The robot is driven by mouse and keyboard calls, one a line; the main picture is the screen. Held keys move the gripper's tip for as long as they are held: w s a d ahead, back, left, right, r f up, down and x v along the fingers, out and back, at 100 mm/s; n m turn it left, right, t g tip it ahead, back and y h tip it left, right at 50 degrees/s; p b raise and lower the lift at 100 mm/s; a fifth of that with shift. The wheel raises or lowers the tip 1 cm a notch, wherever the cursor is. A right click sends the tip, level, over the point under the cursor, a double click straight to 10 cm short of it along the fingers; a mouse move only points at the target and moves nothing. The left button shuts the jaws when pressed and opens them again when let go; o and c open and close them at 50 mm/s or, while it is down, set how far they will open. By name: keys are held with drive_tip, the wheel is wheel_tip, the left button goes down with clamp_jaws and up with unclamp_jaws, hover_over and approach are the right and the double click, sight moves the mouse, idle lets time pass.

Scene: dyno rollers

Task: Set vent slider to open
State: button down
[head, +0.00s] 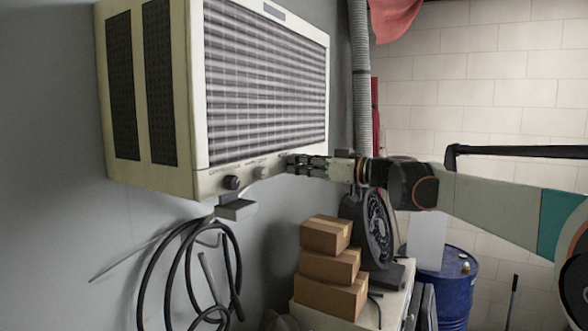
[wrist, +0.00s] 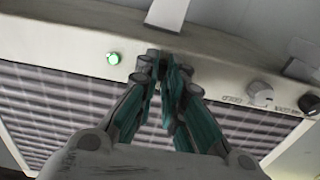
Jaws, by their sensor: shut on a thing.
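A cream wall air conditioner (head: 150,182) fills the upper left of the head view, and its front control strip (wrist: 215,62) runs across the wrist view. My gripper (head: 291,163) reaches in from the right to the right part of this strip. In the wrist view my gripper (wrist: 164,62) has its fingers close together at the strip, between a green light (wrist: 113,58) and two knobs. It is shut on a small part there, apparently the vent slider, which the fingers hide. The slider's position cannot be seen.
A dark knob (head: 231,183) and a lighter knob (head: 261,172) sit left of my gripper in the head view. Below are stacked cardboard boxes (head: 330,267), a black fan (head: 378,230) and a blue barrel (head: 447,285). A looped black hose (head: 187,265) hangs at the wall.

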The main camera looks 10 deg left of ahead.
drive_tip(key=shift+r, duration=0.1)
drive_tip(key=shift+w, duration=0.1)
drive_tip(key=c, duration=1.7)
unclamp_jaws()
drive_tip(key=shift+w+d, duration=0.1)
drive_tip(key=shift+w, duration=0.05)
drive_tip(key=v, duration=1.2)
